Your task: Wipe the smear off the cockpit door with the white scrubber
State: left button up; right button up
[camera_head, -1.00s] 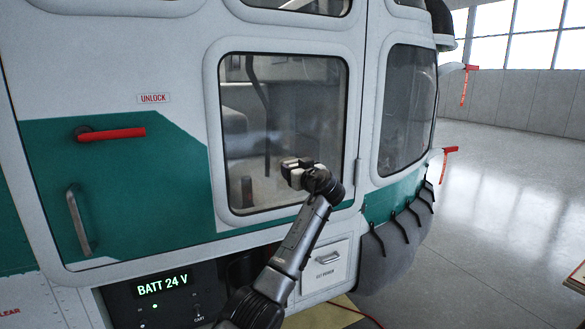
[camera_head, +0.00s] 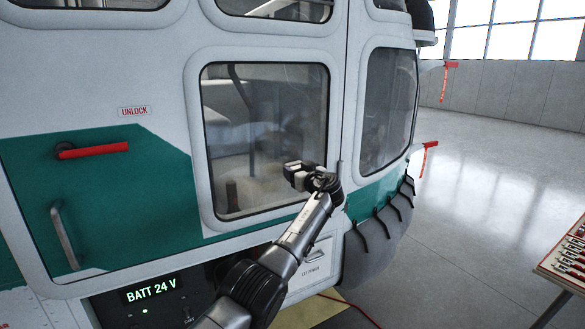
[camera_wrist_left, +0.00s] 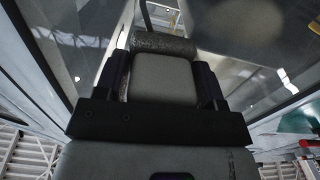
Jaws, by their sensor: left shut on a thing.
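The cockpit door (camera_head: 110,75) is white and green with a large framed window (camera_head: 222,125). A hazy, brownish patch shows in the lower window; I cannot tell whether it is the smear or the cabin behind. My left gripper (camera_head: 297,171) is in front of the window's lower right part. It is shut on a pale block, the white scrubber, which looks grey in the left wrist view (camera_wrist_left: 165,82), between two dark fingers. The scrubber's far edge is speckled dark. Whether it touches the glass is unclear. My right gripper is not in view.
A red handle (camera_head: 95,150) and a grey grab bar (camera_head: 65,236) stand out from the door's left side. A table with tools (camera_head: 545,268) is at the right edge. A red cable (camera_head: 350,306) lies on the floor. The floor at right is open.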

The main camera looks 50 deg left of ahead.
pick_arm(q)
jog(key=shift+w, duration=0.15)
jog(key=shift+d+f, duration=0.1)
jog(key=shift+d+f+b, duration=0.1)
jog(key=shift+d+b, duration=0.8)
jog(key=shift+d, duration=0.25)
jog(key=d, duration=0.1)
jog(key=s+d+b, duration=0.1)
jog(key=d, duration=0.1)
jog(key=shift+d+r+b, duration=0.2)
jog(key=shift+d+b, duration=0.05)
jog(key=shift+b, duration=0.05)
jog(key=shift+s+d+b, duration=0.15)
jog(key=shift+d+b, duration=0.2)
jog(key=shift+d, duration=0.4)
jog(key=shift+s+d+b, duration=0.1)
jog(key=shift+d+b, duration=0.2)
jog(key=shift+d, duration=0.45)
